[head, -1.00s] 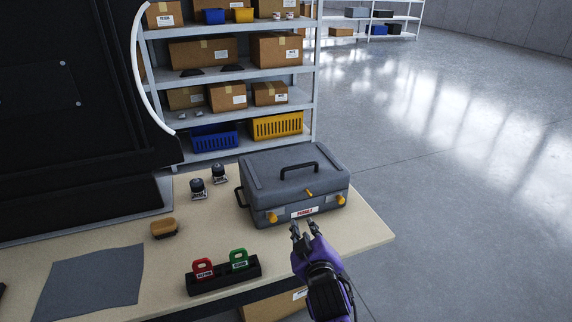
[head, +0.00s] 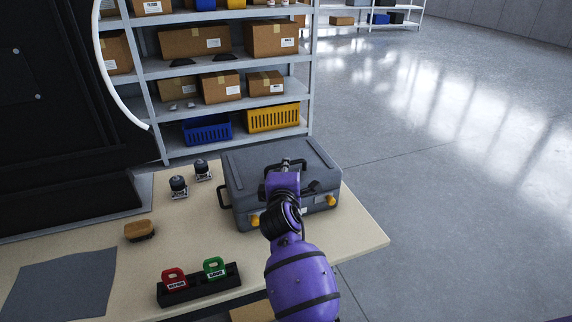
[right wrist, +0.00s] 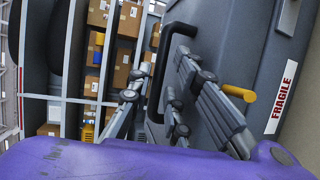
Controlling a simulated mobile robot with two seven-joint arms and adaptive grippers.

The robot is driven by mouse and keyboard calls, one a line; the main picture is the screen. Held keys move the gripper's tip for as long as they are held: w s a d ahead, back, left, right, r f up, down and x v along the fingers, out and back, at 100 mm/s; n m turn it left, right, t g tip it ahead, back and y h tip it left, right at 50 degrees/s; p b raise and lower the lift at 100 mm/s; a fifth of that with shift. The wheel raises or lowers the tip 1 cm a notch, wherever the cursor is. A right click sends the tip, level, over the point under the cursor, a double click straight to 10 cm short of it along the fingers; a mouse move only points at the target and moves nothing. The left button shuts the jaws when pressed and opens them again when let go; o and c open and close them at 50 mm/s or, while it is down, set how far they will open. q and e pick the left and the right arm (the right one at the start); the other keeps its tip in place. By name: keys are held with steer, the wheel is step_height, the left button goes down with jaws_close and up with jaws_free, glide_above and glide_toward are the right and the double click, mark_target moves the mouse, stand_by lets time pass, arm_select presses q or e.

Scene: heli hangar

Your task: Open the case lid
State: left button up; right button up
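The grey case (head: 243,170) stands on the table with its lid shut. Yellow latches (head: 331,198) and a FRAGILE label show on its front; the label (right wrist: 284,95) is clear in the right wrist view. My right gripper (head: 289,163) is above the lid, its purple body hiding much of the top handle and front middle. In the right wrist view its fingers (right wrist: 160,88) are apart, with the black handle (right wrist: 172,42) appearing between them; I cannot tell whether they touch it. A yellow peg (right wrist: 238,93) shows beside the fingers. My left gripper is not in view.
On the table (head: 345,245) are two small dark-capped jars (head: 178,186), a brush (head: 139,230), a grey cloth (head: 62,285) and a black holder (head: 200,288) with red and green tags. Shelves (head: 225,70) stand behind. Open floor lies right.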

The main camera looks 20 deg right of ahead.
steer(key=shift+x, duration=1.7)
steer(key=shift+c, duration=0.4)
jaws_close()
